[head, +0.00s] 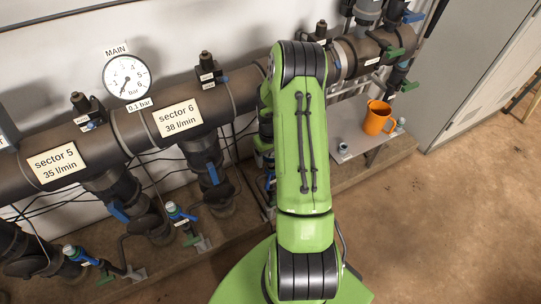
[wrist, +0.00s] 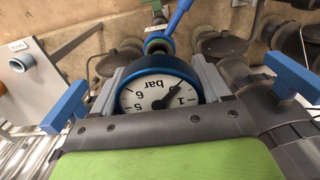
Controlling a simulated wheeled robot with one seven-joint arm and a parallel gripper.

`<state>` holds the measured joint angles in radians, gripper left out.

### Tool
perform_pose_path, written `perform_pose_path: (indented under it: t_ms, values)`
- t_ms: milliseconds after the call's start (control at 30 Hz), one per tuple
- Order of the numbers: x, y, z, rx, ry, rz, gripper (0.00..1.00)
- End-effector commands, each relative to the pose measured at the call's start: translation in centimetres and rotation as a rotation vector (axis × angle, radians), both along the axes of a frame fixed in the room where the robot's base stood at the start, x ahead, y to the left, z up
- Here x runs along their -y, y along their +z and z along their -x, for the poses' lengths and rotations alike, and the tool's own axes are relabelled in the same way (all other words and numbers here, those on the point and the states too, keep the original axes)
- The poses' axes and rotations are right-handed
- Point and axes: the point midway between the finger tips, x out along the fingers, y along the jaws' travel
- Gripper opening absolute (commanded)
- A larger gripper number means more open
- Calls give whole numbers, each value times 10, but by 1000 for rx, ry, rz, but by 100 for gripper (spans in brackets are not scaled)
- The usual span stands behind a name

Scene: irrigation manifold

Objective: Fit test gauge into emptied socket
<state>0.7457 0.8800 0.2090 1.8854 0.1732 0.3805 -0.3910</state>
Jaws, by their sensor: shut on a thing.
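My gripper (wrist: 158,76) is shut on the test gauge (wrist: 158,95), with one grey finger on each side of it. The gauge has a blue rim and a white dial marked bar, which appears upside down in the wrist view. In the head view my green arm hides the gripper and the gauge.
The main pipe (head: 70,149) runs along the wall with a MAIN gauge (head: 127,77). Similar valve fittings (head: 175,210) stand below it. An orange mug (head: 377,118) and a small dark ring-shaped part (head: 343,148) are on a shelf (head: 360,155). Open floor lies at the right.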

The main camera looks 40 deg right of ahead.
Motion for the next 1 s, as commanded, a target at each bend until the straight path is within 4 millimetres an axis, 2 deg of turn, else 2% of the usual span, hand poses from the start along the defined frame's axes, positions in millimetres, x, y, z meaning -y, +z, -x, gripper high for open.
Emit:
perform_pose_path:
  t_ms: [1000]
  values:
    - [0, -10, 0, 1, 0, 0, 46]
